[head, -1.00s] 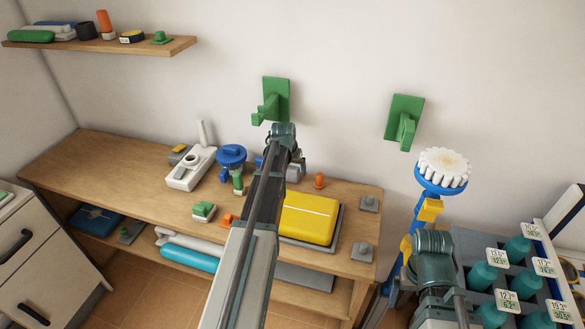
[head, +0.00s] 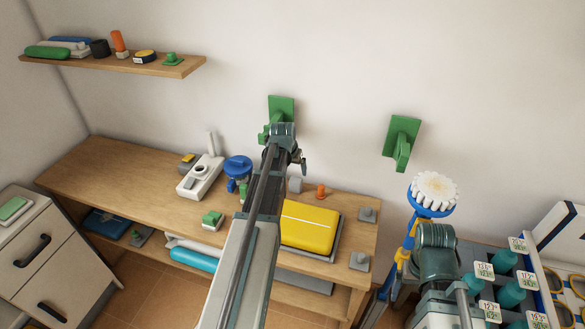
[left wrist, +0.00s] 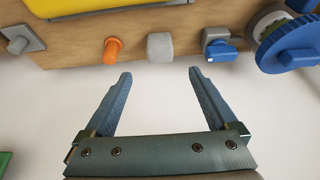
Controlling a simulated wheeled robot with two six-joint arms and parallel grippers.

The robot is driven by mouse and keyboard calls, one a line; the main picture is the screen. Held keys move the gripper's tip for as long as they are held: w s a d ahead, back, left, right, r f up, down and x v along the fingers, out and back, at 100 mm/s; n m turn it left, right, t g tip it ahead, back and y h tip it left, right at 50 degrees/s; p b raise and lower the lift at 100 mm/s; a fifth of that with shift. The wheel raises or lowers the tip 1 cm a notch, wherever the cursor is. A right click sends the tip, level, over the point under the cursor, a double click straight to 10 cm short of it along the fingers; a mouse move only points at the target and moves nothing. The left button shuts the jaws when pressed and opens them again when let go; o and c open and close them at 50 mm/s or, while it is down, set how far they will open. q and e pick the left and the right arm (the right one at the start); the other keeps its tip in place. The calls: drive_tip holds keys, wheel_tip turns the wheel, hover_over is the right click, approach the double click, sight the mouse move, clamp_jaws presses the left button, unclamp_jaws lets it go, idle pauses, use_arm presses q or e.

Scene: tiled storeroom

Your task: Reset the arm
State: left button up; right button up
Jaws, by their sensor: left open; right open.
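My left arm reaches up the middle of the head view, over the wooden bench (head: 130,170). Its wrist is in front of the left green wall hook (head: 284,105), with only part of the gripper showing beside it. In the left wrist view my left gripper (left wrist: 160,72) is open, its two fingers apart with nothing between them. My right arm (head: 437,255) rises at the lower right, in front of a blue and yellow stand with a white toothed top (head: 435,188). The right gripper's fingers do not show.
A yellow case (head: 308,227), an orange knob (head: 320,191) and a blue valve-like part (head: 237,166) are on the bench. A rack of teal bottles (head: 505,260) is at right. A shelf (head: 185,68) is at upper left, a drawer cabinet (head: 40,240) at lower left.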

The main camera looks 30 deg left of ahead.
sight(296, 181)
use_arm(q)
drive_tip(key=shift+f, duration=0.1)
drive_tip(key=b+x, duration=1.1)
drive_tip(key=x, duration=0.1)
drive_tip(key=shift+w, duration=0.1)
idle(0.3)
